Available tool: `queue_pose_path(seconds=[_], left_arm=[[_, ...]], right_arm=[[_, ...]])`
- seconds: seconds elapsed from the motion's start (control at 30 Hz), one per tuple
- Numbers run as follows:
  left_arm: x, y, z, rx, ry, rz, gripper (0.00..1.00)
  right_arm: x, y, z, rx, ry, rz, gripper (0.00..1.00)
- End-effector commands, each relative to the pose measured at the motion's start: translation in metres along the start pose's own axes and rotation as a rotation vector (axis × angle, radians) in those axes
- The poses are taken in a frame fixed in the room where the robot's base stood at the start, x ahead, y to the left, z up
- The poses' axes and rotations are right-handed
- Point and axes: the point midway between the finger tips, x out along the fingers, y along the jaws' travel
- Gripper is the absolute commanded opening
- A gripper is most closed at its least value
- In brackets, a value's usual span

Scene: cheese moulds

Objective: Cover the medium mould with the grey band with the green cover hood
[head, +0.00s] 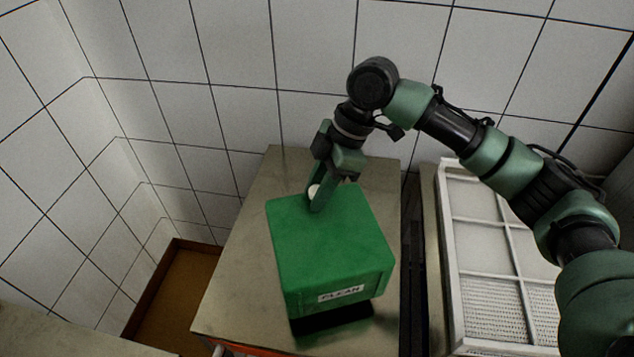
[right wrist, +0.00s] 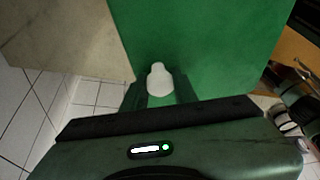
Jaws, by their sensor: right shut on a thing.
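The green cover hood (head: 330,245) is a box with a label reading "CLEAN" on its front, in the middle of the head view. My right gripper (head: 316,194) is shut on the white knob on the hood's top, near its far edge. The right wrist view shows the white knob (right wrist: 159,80) between the fingers, with the green hood face (right wrist: 200,45) beyond. A dark gap shows under the hood's front edge, so it seems to be held above the table. The medium mould with the grey band is not visible. My left gripper is not in view.
The hood is over a grey metal table (head: 235,270). A white divided tray (head: 447,250) with mesh sections stands to the right, across a dark gap. Tiled walls close off the back and left. A brown-floored recess (head: 170,290) lies at lower left.

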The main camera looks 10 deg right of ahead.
Motion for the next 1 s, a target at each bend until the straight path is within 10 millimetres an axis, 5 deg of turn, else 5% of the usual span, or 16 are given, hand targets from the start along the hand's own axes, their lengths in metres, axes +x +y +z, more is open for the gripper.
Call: queue_pose_path(seconds=[1.0], left_arm=[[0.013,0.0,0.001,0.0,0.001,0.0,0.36]], right_arm=[[0.052,0.001,0.021,0.0,0.002,0.0,0.0]])
